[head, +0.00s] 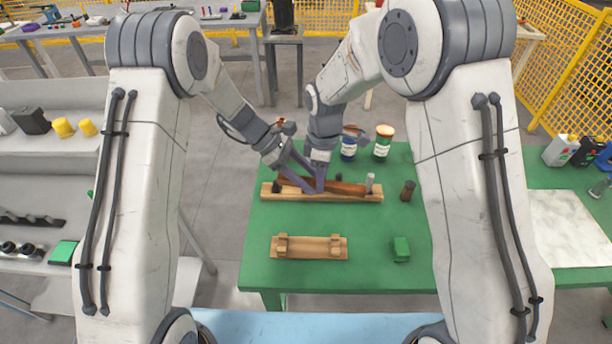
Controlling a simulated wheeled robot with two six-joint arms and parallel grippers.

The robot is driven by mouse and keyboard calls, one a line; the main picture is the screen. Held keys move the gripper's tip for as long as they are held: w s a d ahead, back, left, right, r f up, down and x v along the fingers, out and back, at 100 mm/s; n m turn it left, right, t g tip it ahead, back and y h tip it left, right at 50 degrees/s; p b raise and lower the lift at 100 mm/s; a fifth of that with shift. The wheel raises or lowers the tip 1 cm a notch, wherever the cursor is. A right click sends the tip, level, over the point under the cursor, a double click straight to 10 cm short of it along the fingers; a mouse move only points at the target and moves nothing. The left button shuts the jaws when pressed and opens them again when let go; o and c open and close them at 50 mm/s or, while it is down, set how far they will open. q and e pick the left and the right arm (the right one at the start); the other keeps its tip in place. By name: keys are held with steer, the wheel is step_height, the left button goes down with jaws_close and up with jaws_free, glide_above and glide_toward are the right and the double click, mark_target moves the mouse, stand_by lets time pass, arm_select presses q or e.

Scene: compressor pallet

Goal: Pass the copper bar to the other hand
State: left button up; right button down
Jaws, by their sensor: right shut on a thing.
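The copper bar (347,188) is a long reddish-brown bar in the head view, lying lengthwise left to right just over or on a long wooden board (270,194). My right gripper (319,186) points down and is shut on the copper bar near its middle. My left gripper (302,179) reaches in from the left, close beside the right one, with its fingers apart at the bar's left part. The fingers of both overlap in view, so contact between the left fingers and the bar is unclear.
The board lies on a green table (370,268). A smaller wooden holder (310,253) and a green block (400,249) are nearer me. A dark cylinder (407,191), a blue jar (348,148) and a green jar (383,142) stand to the right and behind.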

arm_select(q)
steer(key=shift+s, duration=0.15)
jaws_close()
steer(key=shift+o, duration=2.2)
jaws_free()
